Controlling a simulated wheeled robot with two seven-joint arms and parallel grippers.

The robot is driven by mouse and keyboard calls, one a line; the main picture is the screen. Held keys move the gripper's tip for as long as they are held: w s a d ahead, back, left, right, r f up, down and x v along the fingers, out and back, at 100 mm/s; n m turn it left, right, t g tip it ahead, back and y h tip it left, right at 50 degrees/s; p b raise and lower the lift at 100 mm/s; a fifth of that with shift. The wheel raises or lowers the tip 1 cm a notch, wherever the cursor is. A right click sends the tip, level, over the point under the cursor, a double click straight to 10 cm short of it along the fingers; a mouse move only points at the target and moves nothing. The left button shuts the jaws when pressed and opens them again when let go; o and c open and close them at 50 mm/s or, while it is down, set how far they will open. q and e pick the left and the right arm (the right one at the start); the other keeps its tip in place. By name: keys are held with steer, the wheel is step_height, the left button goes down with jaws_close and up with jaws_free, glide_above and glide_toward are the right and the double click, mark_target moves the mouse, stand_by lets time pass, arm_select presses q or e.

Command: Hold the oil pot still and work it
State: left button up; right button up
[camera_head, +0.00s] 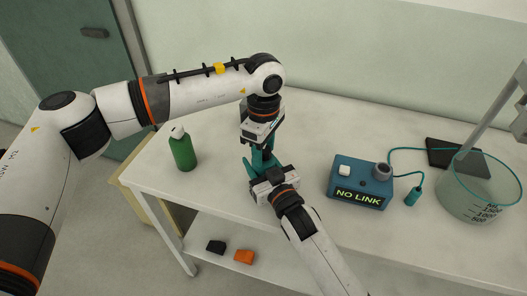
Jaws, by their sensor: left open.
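I cannot make out an oil pot for certain; anything between my two grippers is hidden by them. My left gripper (263,152) points down over the table, its teal fingers apart. My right gripper (259,168) reaches in from the front, close below the left one, and their teal fingers overlap in the picture. Whether the right one is shut on something is hidden. A green bottle (183,153) with a white cap stands upright on the table to the left, apart from both grippers.
A blue box (360,186) reading "NO LINK" stands right of the grippers, with a cable to a small teal probe (412,197). A glass beaker (478,190) and a black pad (440,152) are farther right. Black (216,247) and orange (244,256) blocks lie on the lower shelf.

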arm_select(q)
steer(key=shift+r, duration=2.95)
arm_select(e)
steer(key=o, duration=1.2)
